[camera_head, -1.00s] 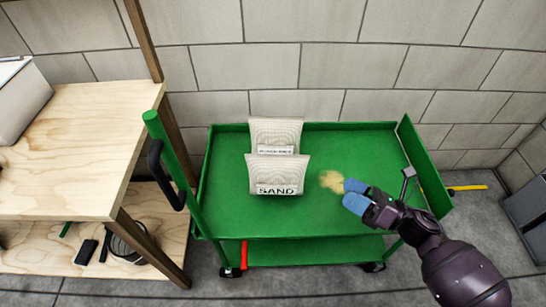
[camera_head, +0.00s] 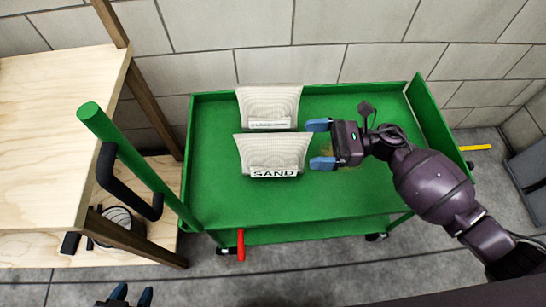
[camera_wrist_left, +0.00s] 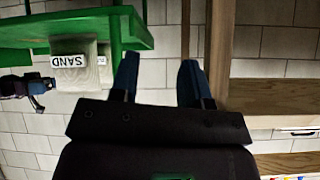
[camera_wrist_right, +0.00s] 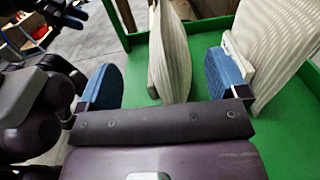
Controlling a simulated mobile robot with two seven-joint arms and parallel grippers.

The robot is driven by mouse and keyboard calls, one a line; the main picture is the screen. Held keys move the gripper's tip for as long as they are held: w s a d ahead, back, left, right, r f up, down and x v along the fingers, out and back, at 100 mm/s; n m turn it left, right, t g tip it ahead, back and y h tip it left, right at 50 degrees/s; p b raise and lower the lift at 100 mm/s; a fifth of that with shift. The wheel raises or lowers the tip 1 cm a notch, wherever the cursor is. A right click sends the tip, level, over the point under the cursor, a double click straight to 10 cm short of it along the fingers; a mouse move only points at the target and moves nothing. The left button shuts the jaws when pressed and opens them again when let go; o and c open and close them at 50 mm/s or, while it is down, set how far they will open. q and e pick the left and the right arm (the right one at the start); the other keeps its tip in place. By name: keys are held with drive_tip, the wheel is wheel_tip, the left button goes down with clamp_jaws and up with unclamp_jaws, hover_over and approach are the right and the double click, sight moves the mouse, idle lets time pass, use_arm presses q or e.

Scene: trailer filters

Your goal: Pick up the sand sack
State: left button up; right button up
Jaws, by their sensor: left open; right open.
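The sand sack (camera_head: 272,152) is a pale ribbed sack with a white SAND label, standing on the green cart (camera_head: 340,204). A second similar sack (camera_head: 268,104) stands just behind it; its label is too small to read. My right gripper (camera_head: 319,144) is open at the right side of the sand sack, apart from it. In the right wrist view the sand sack (camera_wrist_right: 172,55) stands between the open fingers. My left gripper (camera_head: 131,294) is open and empty at the bottom edge, away from the cart. The left wrist view shows the sand sack (camera_wrist_left: 70,64) upside down.
The cart has a green post with a black handle (camera_head: 122,180) at its left and a raised panel (camera_head: 432,122) at its right. A wooden shelf (camera_head: 55,130) stands to the left. A grey block wall is behind.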

sight(293, 145)
drive_tip(key=a, duration=0.3)
drive_tip(key=w+a+f, duration=0.1)
drive_tip(key=shift+a, duration=0.15)
drive_tip(key=shift+a+r, duration=0.15)
drive_tip(key=shift+a, duration=0.35)
clamp_jaws()
drive_tip(key=shift+r, duration=0.15)
